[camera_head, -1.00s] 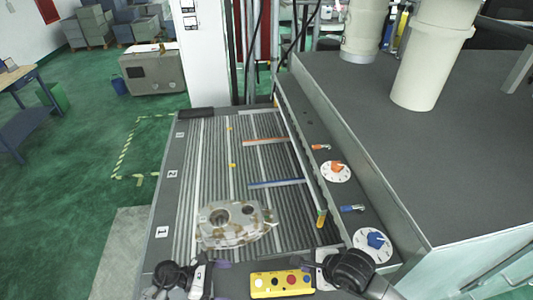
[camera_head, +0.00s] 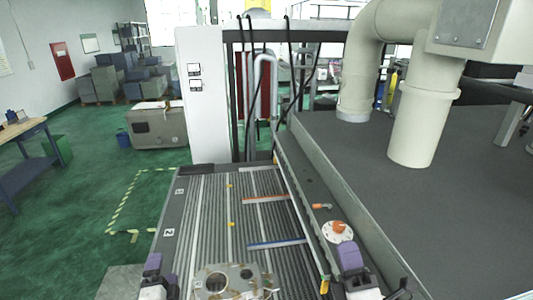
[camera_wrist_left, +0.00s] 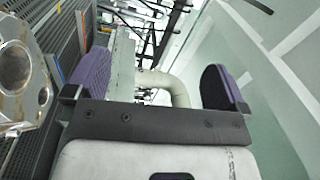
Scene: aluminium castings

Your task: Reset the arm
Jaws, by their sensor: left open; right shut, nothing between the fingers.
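The aluminium casting (camera_head: 234,284), a grey block with round holes, lies on the ribbed bed (camera_head: 208,216) at the bottom of the head view, its near side cut off. Part of it also shows at the left edge of the left wrist view (camera_wrist_left: 14,72). My left gripper (camera_head: 156,272) is left of the casting, apart from it. Its two purple-padded fingers stand wide apart with nothing between them in the left wrist view (camera_wrist_left: 155,88). My right gripper (camera_head: 350,258) is right of the casting, beside the bed's right rail, shut and empty.
An orange dial (camera_head: 338,231) and small orange lever sit on the strip right of the bed, close to my right gripper. A grey platform (camera_head: 465,200) with thick beige pipes (camera_head: 424,125) stands to the right.

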